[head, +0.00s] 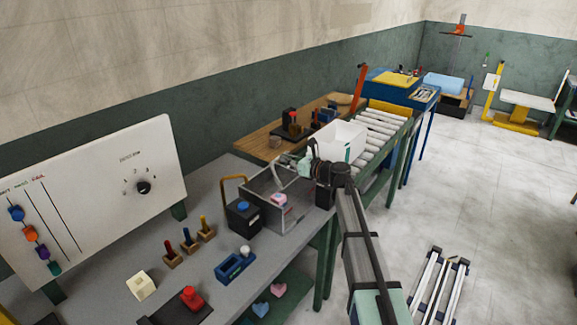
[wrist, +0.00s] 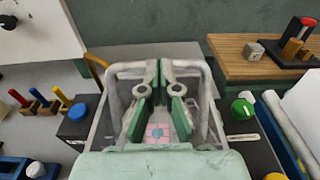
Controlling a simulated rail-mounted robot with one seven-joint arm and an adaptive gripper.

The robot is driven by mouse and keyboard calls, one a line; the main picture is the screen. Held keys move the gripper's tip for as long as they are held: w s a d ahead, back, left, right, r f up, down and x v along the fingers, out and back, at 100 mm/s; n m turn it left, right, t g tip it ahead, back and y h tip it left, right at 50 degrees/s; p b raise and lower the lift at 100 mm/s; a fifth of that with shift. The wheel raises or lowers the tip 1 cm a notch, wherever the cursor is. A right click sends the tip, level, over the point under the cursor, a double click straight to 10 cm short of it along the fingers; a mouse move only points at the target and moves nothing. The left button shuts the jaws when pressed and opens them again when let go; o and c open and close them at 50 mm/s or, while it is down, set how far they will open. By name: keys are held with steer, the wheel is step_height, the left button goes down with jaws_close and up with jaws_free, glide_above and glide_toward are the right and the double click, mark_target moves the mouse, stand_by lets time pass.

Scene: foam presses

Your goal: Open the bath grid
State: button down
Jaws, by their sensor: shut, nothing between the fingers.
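The bath is a grey, open-looking box with see-through walls (head: 285,222) on the grey bench; it also shows under my gripper in the wrist view (wrist: 100,128). A pink and pale block (head: 279,199) shows inside it, and in the wrist view (wrist: 157,132) between my finger linkages. I cannot make out a separate grid surface over the box. My gripper (head: 280,180) reaches over the back right part of the bath, shut and empty. Its fingertips show in the wrist view (wrist: 164,68), near the bath's far side; whether they touch it is unclear.
A black box with a blue button (head: 243,206) and a yellow handle (head: 233,179) stand left of the bath. A white bin (head: 342,141) sits to the right by the rollers (head: 376,133). A wooden table (head: 270,145) lies behind. Pegged blocks (head: 190,242) stand in front left.

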steer(key=w+a+r, duration=0.3)
steer(key=w+a, duration=0.6)
steer(key=a, duration=0.3)
steer(key=shift+a+r, duration=0.2)
steer(key=shift+r, duration=0.05)
stand_by(1.0)
